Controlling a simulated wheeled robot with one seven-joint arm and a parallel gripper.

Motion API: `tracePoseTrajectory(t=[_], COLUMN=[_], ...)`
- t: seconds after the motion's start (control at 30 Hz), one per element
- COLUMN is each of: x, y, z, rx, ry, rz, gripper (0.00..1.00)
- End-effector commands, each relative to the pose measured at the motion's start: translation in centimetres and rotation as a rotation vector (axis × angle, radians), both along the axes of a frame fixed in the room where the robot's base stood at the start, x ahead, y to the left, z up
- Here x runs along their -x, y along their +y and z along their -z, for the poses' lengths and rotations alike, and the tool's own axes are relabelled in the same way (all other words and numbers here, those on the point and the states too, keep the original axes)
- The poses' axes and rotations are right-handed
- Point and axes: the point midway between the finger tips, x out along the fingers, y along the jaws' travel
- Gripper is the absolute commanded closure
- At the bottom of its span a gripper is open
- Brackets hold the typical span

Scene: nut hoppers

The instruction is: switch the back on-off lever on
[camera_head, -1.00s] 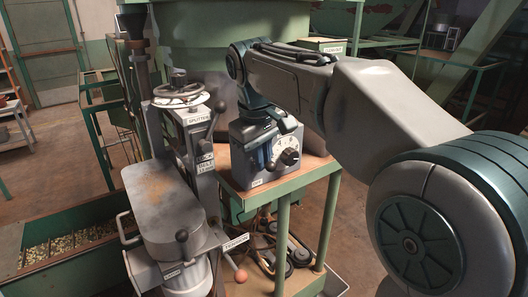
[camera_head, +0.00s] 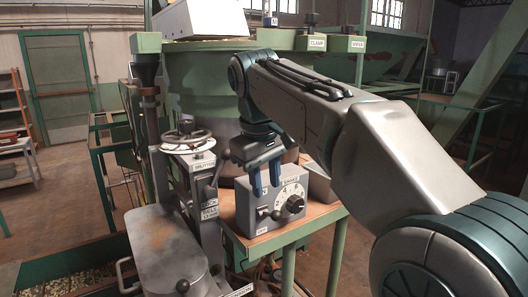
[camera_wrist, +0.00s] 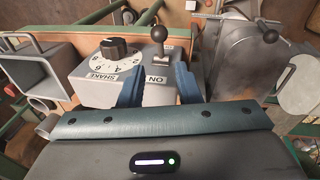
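A grey control box (camera_head: 245,213) with a numbered dial stands on a wooden-topped green stand. Its lever with a dark ball knob (camera_head: 275,214) shows left of the dial in the head view. In the wrist view the lever (camera_wrist: 159,36) rises from the box beside the black dial knob (camera_wrist: 118,48), above a label reading ON. My gripper (camera_head: 266,188) is open and empty, its two blue fingers pointing down at the box's upper left. In the wrist view my gripper (camera_wrist: 158,70) has its fingers on both sides of the ON label, with the lever just beyond them.
The splitter machine (camera_head: 165,242) with its handwheel (camera_head: 187,138) and ball-ended levers stands close on the left. A large green hopper (camera_head: 205,85) is behind the box. A narrow strip of the stand's wooden top (camera_head: 312,219) is bare near its front edge.

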Motion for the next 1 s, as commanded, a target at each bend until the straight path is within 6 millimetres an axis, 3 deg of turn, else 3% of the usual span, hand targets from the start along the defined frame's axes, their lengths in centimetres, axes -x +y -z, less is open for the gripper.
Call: tracePoseTrajectory(t=[0.2,0.4,0.63,1.0], x=[0.7,1.1,1.3,1.4], y=[0.4,0.6,0.6,0.3], z=[-4.0,-6.4,-7.3,-6.9], rx=[-0.002,0.000,0.001,0.000], ry=[-0.002,-0.001,-0.001,-0.003], rz=[-0.002,-0.001,0.000,0.008], gripper=[0.70,0.70,0.70,0.70])
